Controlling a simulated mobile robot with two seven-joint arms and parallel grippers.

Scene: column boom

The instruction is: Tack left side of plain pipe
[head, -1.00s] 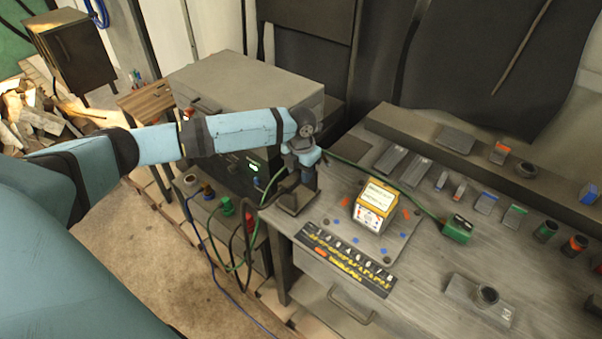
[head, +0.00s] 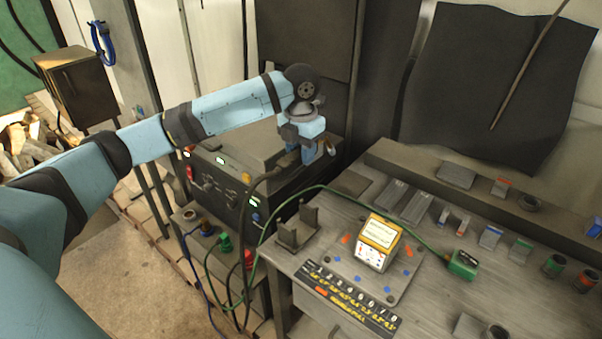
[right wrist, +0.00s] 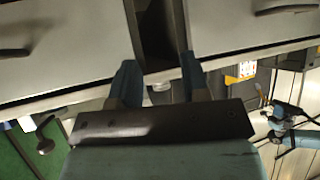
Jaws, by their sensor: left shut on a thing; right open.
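My left gripper (head: 303,135) is shut on the dark welding torch (head: 290,158) and holds it above the welding machine, clear of the torch stand. A dark cable runs down from the torch. The empty torch stand (head: 296,230) is on the bench's left corner. My right gripper (right wrist: 158,82) is open and empty, facing grey drawer fronts in the right wrist view.
A yellow-and-white box (head: 378,243) stands on a spotted plate (head: 345,268). A green clamp (head: 463,264) with a green cable lies right of it. A numbered label strip (head: 350,298) runs along the front edge.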

